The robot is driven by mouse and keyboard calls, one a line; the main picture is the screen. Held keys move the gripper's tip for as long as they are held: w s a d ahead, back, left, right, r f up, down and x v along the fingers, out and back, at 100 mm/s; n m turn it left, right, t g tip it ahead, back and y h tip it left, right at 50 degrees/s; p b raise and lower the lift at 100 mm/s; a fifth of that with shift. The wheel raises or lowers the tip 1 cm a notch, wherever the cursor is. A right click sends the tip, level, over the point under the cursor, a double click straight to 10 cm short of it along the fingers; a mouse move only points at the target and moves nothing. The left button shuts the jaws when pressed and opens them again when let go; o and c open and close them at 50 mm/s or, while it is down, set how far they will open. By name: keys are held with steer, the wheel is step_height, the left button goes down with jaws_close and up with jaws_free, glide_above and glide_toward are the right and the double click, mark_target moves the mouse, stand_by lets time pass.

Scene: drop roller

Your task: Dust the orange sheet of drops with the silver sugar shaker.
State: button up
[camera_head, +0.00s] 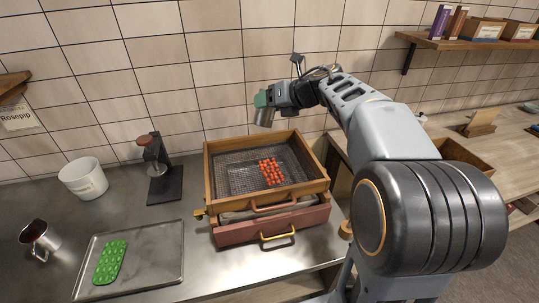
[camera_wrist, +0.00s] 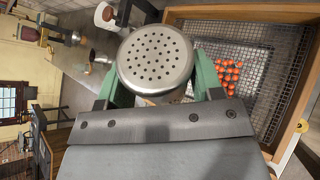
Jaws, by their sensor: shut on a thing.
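The silver sugar shaker (camera_head: 265,116) is tilted in the air above the back left of a wooden-framed mesh tray. In the wrist view its perforated round top (camera_wrist: 155,58) faces the camera between the green fingers. My gripper (camera_head: 262,99) is shut on the shaker. The orange sheet of drops (camera_head: 271,172) lies on the mesh, lower and to the right of the shaker; it also shows in the wrist view (camera_wrist: 229,74), right of the shaker top. I cannot make out any sugar on it.
The wooden tray (camera_head: 218,180) sits over a red drawer (camera_head: 270,229) with a brass handle. A white tub (camera_head: 84,179), a metal jug (camera_head: 39,236) and a dark stand (camera_head: 163,185) are at left.

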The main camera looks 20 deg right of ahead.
step_height(320, 180, down, 13)
steer(key=m+g+y+p, duration=0.4)
steer(key=m+y+p, duration=0.2)
steer(key=m, duration=0.5)
steer(key=shift+s+a+g+y, duration=0.3)
steer(key=shift+a+g+y, duration=0.1)
steer(key=shift+y, duration=0.8)
